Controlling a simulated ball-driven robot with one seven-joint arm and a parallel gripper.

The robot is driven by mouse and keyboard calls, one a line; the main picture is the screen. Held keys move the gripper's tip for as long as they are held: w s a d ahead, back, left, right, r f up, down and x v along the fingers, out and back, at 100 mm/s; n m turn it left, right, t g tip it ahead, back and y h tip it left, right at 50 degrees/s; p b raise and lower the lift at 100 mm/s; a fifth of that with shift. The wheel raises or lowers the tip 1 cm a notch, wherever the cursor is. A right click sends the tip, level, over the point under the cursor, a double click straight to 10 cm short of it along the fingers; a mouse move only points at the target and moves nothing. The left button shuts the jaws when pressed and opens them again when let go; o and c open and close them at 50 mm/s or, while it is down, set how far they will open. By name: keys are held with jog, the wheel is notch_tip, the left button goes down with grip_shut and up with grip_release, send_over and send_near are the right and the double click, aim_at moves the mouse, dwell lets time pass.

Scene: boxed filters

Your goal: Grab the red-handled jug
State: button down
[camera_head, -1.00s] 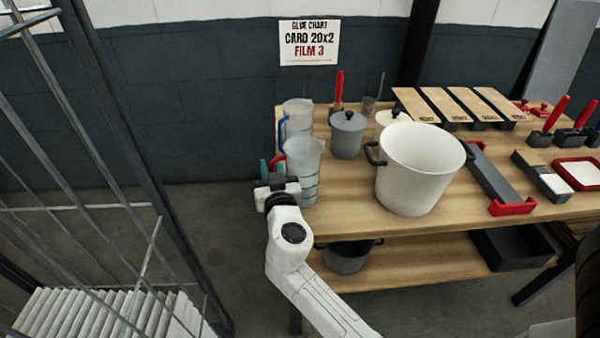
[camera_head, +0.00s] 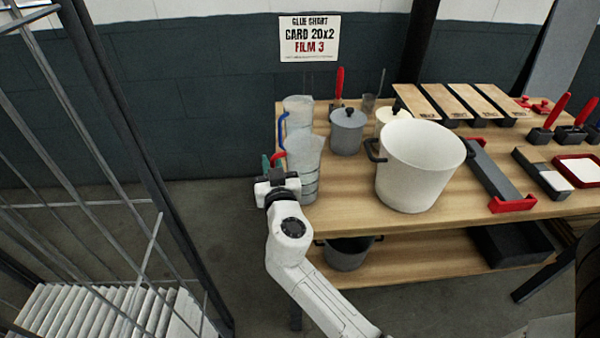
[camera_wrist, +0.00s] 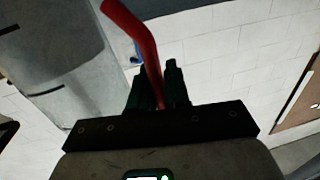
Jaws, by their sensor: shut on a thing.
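The red-handled jug (camera_head: 304,165) is a clear, graduated jug at the table's left front edge, and it looks upright. Its red handle (camera_head: 278,158) faces left, toward my gripper (camera_head: 268,165). In the wrist view the red handle (camera_wrist: 146,45) runs down between the dark green fingers of my gripper (camera_wrist: 159,85), which are shut on it. The jug's grey, see-through wall (camera_wrist: 60,60) fills the left of that view. The fingertips are partly hidden by my wrist in the head view.
A blue-handled jug (camera_head: 297,113) stands just behind. A grey lidded pot (camera_head: 347,132) and a large white pot (camera_head: 418,168) stand to the right on the wooden table (camera_head: 340,215). A metal cage frame (camera_head: 130,150) rises at the left. The floor between cage and table is free.

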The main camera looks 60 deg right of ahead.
jog(key=shift+r, duration=0.25)
